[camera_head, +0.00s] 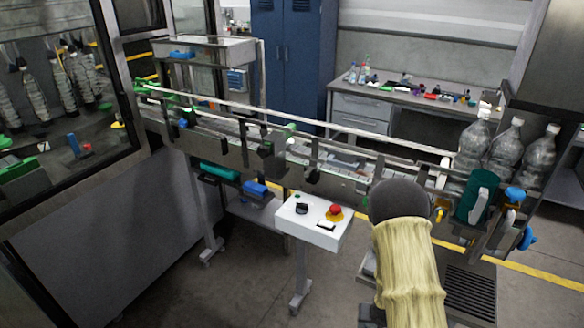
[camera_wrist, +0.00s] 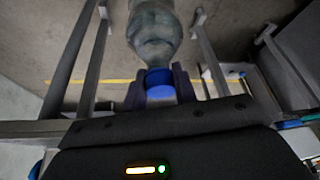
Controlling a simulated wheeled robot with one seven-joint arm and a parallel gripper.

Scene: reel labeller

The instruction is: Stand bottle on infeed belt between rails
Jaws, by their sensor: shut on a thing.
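In the wrist view, my gripper (camera_wrist: 159,84) is shut on the neck of a clear bottle (camera_wrist: 153,32), just by its blue cap (camera_wrist: 160,84). The bottle's body runs toward the top edge of that view, and its base is out of frame. Floor shows around it. In the head view, my gripper and the held bottle are hidden behind my arm. The infeed belt (camera_head: 334,177) runs from the left back toward the right front, with a pale upper rail (camera_head: 335,127) along its far side. I cannot tell whether the bottle touches the belt.
Several clear bottles (camera_head: 502,151) stand at the right end of the conveyor. A control box with a red button (camera_head: 335,209) stands in front of it. A bench (camera_head: 397,96) with small items and a blue locker (camera_head: 292,55) are behind. A glazed machine cabinet (camera_head: 139,68) is at left.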

